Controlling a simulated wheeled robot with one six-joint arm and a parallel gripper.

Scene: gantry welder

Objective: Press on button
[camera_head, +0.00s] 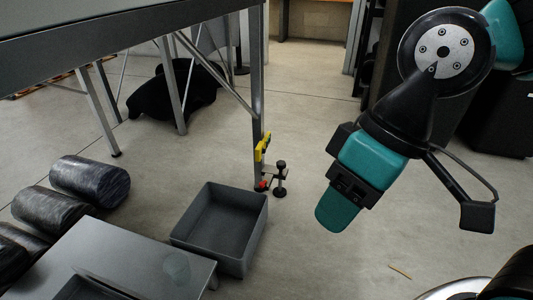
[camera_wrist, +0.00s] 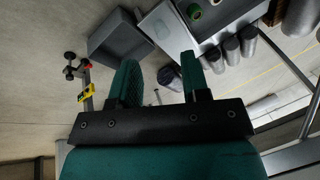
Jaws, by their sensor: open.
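A small red part (camera_head: 262,185), which may be the button, sits low beside the grey gantry post. A yellow part (camera_head: 263,148) is mounted on the post just above it. Both also show at the left of the wrist view, the red part (camera_wrist: 88,66) above the yellow part (camera_wrist: 88,92). My gripper (camera_head: 338,207) is in the air right of the post, apart from both parts. In the wrist view my gripper (camera_wrist: 162,78) has its two teal fingers spread with nothing between them. I cannot make out any on marking.
A black clamp-like stand (camera_head: 281,178) is beside the post. An empty grey bin (camera_head: 184,240) stands below it on the floor, beside a grey table (camera_head: 130,262). Dark cylinders (camera_head: 90,180) lie at left.

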